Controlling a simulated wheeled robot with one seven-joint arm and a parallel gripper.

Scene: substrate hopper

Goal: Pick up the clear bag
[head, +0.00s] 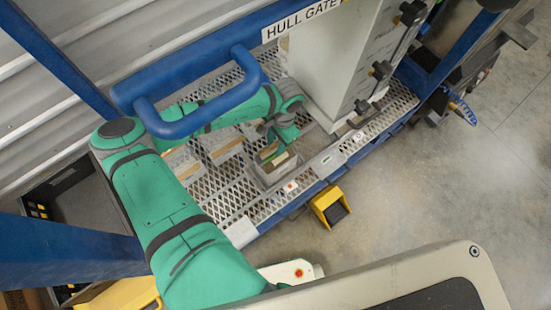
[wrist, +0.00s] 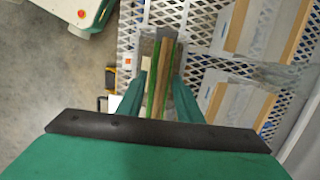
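My gripper (wrist: 160,78) points down over a small grey bin (wrist: 147,46), and its two green fingers stand apart. The bin also shows in the head view (head: 270,176), just below my gripper (head: 277,142). Upright green and brown strips (wrist: 164,62) in the bin show through the gap between the fingers. I see no contact with them. No clear bag stands out for certain. Two pale packs with brown edges and a see-through look lie on the mesh, a nearer one (wrist: 238,97) and a farther one (wrist: 262,28), both right of the fingers in the wrist view.
The metal mesh deck (head: 232,196) has a blue frame. A blue rail (head: 205,118) stands close to my arm. Open floor lies to the right.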

